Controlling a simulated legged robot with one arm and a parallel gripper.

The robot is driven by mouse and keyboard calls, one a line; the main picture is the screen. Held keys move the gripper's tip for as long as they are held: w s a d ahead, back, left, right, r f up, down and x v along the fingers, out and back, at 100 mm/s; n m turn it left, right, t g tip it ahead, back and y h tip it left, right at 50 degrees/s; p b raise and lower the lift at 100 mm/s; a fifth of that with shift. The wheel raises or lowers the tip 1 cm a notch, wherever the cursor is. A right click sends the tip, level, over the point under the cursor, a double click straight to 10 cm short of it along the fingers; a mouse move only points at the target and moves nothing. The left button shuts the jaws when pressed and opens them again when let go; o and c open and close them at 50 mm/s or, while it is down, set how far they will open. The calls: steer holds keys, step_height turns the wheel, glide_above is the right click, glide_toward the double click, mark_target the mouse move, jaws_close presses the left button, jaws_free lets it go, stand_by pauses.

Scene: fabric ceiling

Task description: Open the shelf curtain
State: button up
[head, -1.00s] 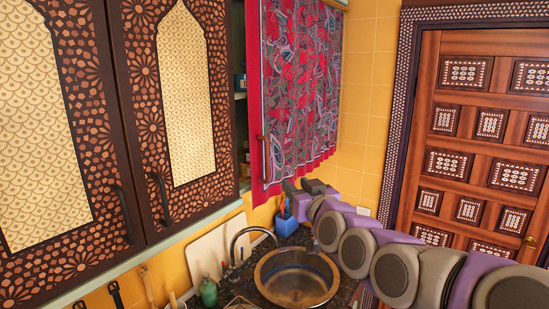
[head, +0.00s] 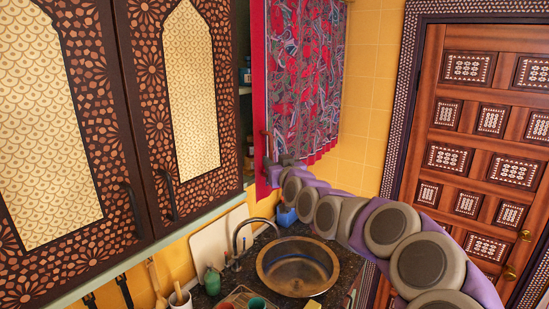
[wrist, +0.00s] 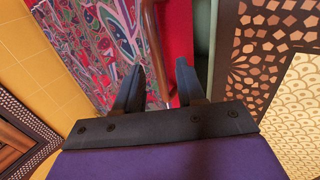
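The shelf curtain (head: 303,75) is red with a grey and red paisley pattern and hangs over the shelf right of the carved cabinet. A slim brown handle (head: 265,146) runs along its plain red left edge. In the head view my gripper (head: 284,161) is at the curtain's lower left part, its fingers hard to make out. In the wrist view my gripper (wrist: 158,84) is open, with a gap between its two dark fingers. The curtain (wrist: 96,40) is beyond the left finger, and a dark bar, seemingly the handle (wrist: 153,45), shows between the fingers. Contact cannot be told.
The carved cabinet doors (head: 140,110) stand left of the curtain, with a narrow open shelf gap (head: 245,100) between. A round sink (head: 297,266) with a faucet lies below. A wooden door (head: 480,150) is on the right.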

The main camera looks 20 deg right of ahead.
steer(key=shift+w+a, duration=0.25)
steer(key=shift+w, duration=0.25)
steer(key=shift+w+a, duration=0.2)
steer(key=shift+w, duration=0.25)
steer(key=shift+w+d+f, duration=0.1)
steer(key=shift+w+d, duration=0.05)
steer(key=shift+d, duration=0.9)
steer(key=shift+c, duration=0.3)
steer(key=shift+a, duration=0.6)
steer(key=c, duration=0.5)
steer(key=shift+c, duration=0.5)
steer(key=shift+d, duration=0.15)
jaws_close()
